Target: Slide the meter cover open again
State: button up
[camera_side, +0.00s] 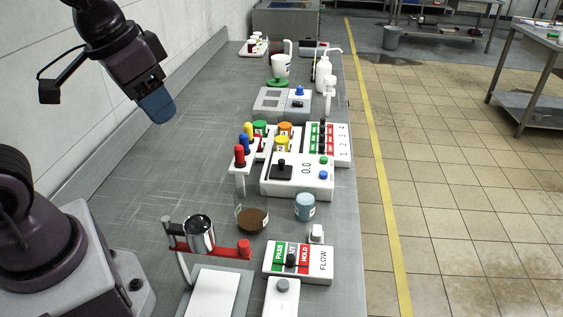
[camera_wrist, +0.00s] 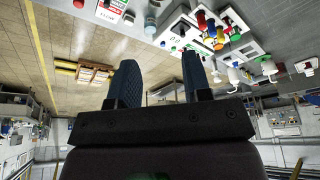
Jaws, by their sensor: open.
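A white meter box (camera_side: 312,188) stands on the bench at the middle right in the side view, with the reading "0.0" showing. A black plate with a knob (camera_side: 281,170) sits on its top, left of the reading. It may be the sliding cover, but I cannot tell for sure. The box shows small and upside down at the top of the wrist view (camera_wrist: 178,40). My gripper (camera_side: 160,108) hangs high above the bench, left of the box and well apart from it. Its two blue fingers (camera_wrist: 160,68) are spread with nothing between them.
Red, blue and yellow-topped posts (camera_side: 240,157) stand left of the box. A metal cup (camera_side: 200,233) sits in a red holder. The bench's left side is clear.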

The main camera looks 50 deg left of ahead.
jog(key=w+a+f+g, duration=0.2)
jog(key=w+f+g, duration=0.15)
jog(key=w, duration=0.75)
jog(key=m, duration=0.2)
send_near(281, 160)
notch_tip(281, 160, down, 10)
jog(key=shift+w+r, duration=0.1)
jog(key=shift+w, duration=0.1)
grip_shut()
